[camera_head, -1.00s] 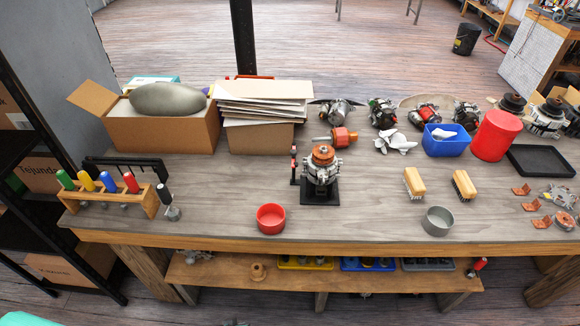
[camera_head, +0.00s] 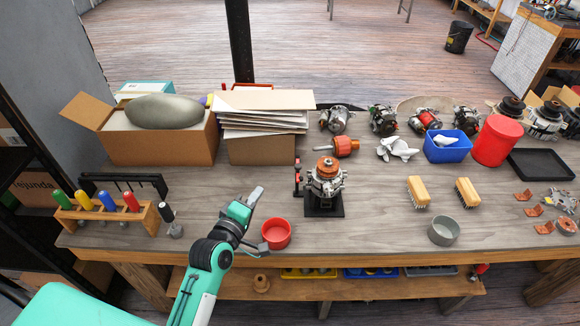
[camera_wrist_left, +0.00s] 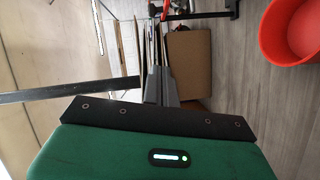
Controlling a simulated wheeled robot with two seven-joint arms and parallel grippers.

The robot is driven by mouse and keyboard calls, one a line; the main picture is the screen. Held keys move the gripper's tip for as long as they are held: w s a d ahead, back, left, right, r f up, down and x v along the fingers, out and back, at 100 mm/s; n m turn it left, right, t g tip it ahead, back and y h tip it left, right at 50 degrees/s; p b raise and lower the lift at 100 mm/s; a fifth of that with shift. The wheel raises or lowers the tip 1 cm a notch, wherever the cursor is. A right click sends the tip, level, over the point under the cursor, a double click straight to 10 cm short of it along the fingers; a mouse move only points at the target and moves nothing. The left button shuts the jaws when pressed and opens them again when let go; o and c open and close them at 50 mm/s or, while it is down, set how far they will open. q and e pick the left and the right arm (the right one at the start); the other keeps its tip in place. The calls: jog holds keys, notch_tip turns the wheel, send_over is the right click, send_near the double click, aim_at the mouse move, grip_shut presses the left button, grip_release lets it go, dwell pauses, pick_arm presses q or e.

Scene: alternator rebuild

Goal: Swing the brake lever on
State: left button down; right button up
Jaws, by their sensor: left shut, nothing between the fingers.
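The brake lever (camera_head: 297,178) is a thin upright piece with red parts. It stands at the left side of the black stand (camera_head: 324,205) that carries the alternator (camera_head: 325,180), a metal body with a copper top. My left gripper (camera_head: 259,191) is over the front of the bench, left of the lever and apart from it. Its fingers are shut and empty; they also show together in the left wrist view (camera_wrist_left: 156,65). A red part at the top of that view may be the lever, but I cannot tell. My right gripper is not in view.
A red bowl (camera_head: 276,233) stands close to the right of my left gripper. A screwdriver rack (camera_head: 108,213) is at the left and boxes (camera_head: 160,140) are behind. A grey bowl (camera_head: 443,231) and two brushes (camera_head: 418,191) stand right of the alternator, with bare bench between.

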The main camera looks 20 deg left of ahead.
aim_at(299, 166)
pick_arm(q)
jog(key=shift+w+a+r+n+t, duration=0.1)
jog(key=shift+r+n+t, duration=0.1)
jog(key=shift+r, duration=0.25)
jog(key=shift+w+a+r+n+t, duration=0.1)
jog(key=shift+r+n, duration=0.1)
jog(key=shift+r, duration=0.2)
jog(key=shift+w+d, duration=0.1)
jog(key=w+d+f+p, duration=0.1)
jog(key=w+d+p, duration=0.3)
jog(key=w, duration=0.6)
jog(key=shift+d+f, duration=0.2)
jog(key=shift+d, duration=0.3)
jog(key=shift+w, duration=0.1)
